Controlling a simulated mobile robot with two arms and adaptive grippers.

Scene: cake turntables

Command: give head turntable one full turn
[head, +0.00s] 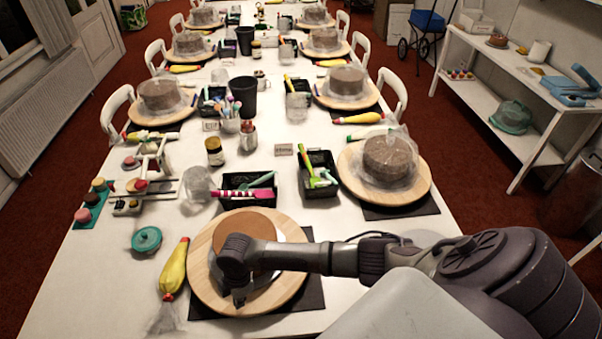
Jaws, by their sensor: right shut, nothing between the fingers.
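The nearest turntable (205,255) is a round light-wood disc on a dark mat (313,297) at the near end of the long table. A brown round cake (252,222) sits on it, with a pale sheet or board partly showing around it. My right arm reaches in from the right across the turntable. My right gripper (240,298) points down over the near part of the disc, shut and empty. I cannot tell whether its fingertips touch the wood. The arm hides part of the disc and cake. My left gripper is not in view.
A yellow piping bag (173,270) lies close to the disc's left. A black tray (243,181) of tools stands just behind it. Another turntable (352,182) with a wrapped cake stands at the right. A teal round lid (146,240) lies at the left.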

